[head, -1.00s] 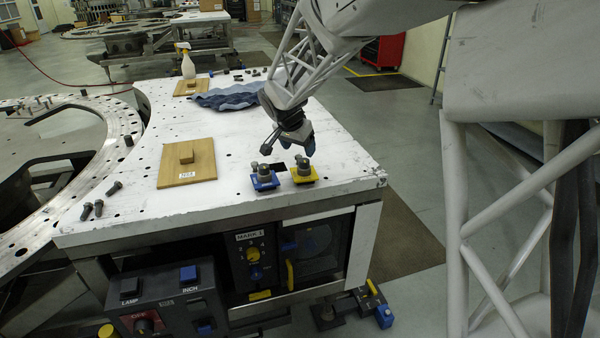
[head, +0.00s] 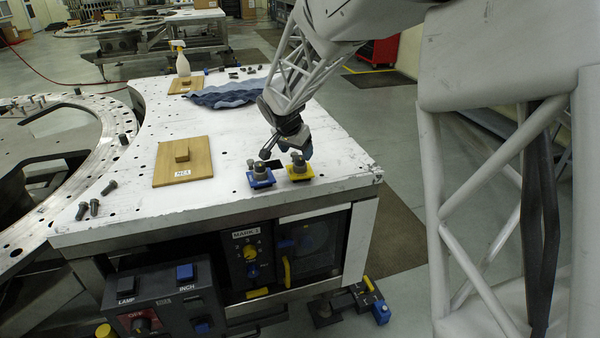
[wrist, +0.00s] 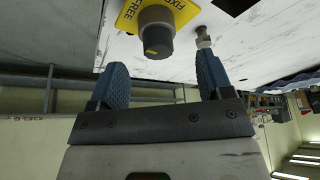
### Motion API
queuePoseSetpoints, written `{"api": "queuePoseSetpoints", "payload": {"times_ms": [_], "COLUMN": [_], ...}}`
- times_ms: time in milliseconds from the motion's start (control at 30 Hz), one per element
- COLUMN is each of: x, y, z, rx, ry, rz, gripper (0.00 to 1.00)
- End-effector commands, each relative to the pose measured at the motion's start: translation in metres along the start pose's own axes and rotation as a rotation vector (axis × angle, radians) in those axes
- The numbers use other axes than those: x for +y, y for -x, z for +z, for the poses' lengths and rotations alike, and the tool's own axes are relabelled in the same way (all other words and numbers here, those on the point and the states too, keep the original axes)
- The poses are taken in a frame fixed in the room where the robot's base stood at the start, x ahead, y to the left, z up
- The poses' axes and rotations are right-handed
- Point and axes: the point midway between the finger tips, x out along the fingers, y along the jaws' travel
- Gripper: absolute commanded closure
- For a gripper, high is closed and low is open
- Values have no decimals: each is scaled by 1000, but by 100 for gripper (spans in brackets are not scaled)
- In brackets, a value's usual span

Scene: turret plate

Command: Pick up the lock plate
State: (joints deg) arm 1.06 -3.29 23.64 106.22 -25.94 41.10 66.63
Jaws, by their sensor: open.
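No part bears the name lock plate, so I cannot tell for certain which one it is. A yellow plate (head: 300,178) with a grey knob lies near the table's front right edge. In the wrist view the yellow plate (wrist: 137,14) shows "FIXED" and "FREE" beside its knob (wrist: 157,36). A blue plate (head: 260,181) with a similar knob lies just left of it. My gripper (head: 287,152) is over these plates, open and empty. In the wrist view its blue pads (wrist: 161,78) are spread apart, with the yellow plate's knob beyond them; contact is not visible.
A wooden board (head: 197,168) with a small block and label lies to the left. Loose bolts (head: 90,207) lie near the left edge. A crumpled blue cloth (head: 225,95) and a spray bottle (head: 182,62) are farther back. The white table (head: 225,130) is clear mid-surface.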

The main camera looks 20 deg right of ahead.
Motion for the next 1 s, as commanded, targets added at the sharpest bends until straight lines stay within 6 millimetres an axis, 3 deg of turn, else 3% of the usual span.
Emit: {"api": "queuePoseSetpoints", "payload": {"times_ms": [500,1000], "x": [2,2], "y": [-48,-50], "z": [1,1], "rx": [-1,0], "ry": [0,0], "rz": [1,1], "gripper": [27,27]}}
